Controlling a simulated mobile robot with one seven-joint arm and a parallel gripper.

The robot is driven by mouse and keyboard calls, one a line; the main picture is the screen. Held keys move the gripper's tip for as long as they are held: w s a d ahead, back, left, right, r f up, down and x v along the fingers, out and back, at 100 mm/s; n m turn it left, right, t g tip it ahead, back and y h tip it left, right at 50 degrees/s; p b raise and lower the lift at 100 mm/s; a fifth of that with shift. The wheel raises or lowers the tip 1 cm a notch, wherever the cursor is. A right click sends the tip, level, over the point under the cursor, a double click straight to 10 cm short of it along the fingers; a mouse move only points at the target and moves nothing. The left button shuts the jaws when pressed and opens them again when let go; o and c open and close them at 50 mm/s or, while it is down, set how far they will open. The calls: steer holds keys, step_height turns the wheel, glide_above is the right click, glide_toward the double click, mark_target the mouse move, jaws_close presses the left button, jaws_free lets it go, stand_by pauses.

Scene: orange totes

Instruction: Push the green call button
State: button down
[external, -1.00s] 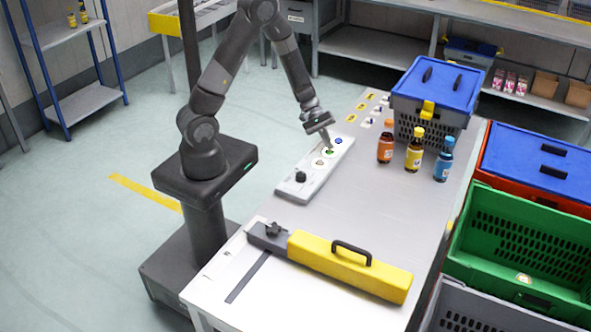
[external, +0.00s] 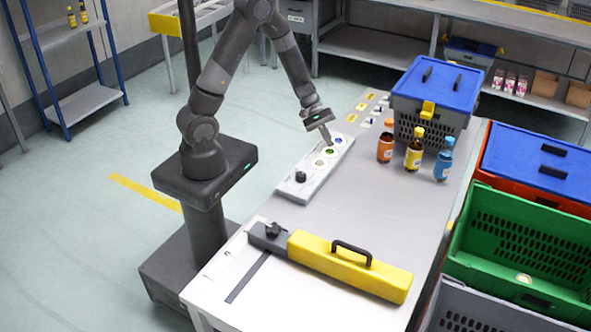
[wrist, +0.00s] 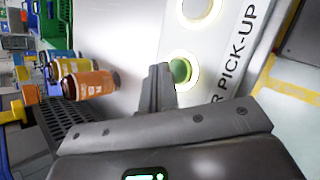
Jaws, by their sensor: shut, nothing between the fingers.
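The green call button (external: 328,152) sits in a pale ring on a long light-grey button panel (external: 290,190) on the table. In the wrist view the green button (wrist: 180,70) shows just right of my fingertips, partly beside them. My gripper (external: 329,142) is shut and empty, pointing down at the panel by the green button. In the wrist view its closed fingers (wrist: 160,72) lie just left of the button. I cannot tell whether they touch it or whether it is pressed in.
A blue button (external: 338,141) and a whitish one (external: 319,163) flank the green one. A black knob (external: 300,177) is at the panel's near end. Bottles (external: 414,150) and a blue-lidded tote (external: 440,90) stand to the right. A yellow case (external: 350,268) lies in front.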

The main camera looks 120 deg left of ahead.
mark_target(328, 149)
steer(key=shift+r, duration=2.65)
steer(key=shift+d+r, duration=0.1)
steer(key=shift+d, duration=0.05)
steer(key=w+d+r+m+g, duration=0.1)
steer(key=d+r+m+g, duration=0.1)
steer(key=d+r+m, duration=0.55)
steer(key=d+r+m+g, duration=0.2)
steer(key=d+r+m, duration=0.15)
steer(key=d, duration=0.75)
steer(key=s+d+r+m+t+y, duration=0.1)
steer(key=s+d+r+m+y, duration=0.2)
steer(key=s+d+r+m, duration=0.6)
steer(key=d+m, duration=0.2)
steer(key=d, duration=0.1)
steer(key=shift+s+d+r+y, duration=0.15)
steer(key=shift+s+d+y, duration=0.2)
steer(key=shift+d+y, duration=0.05)
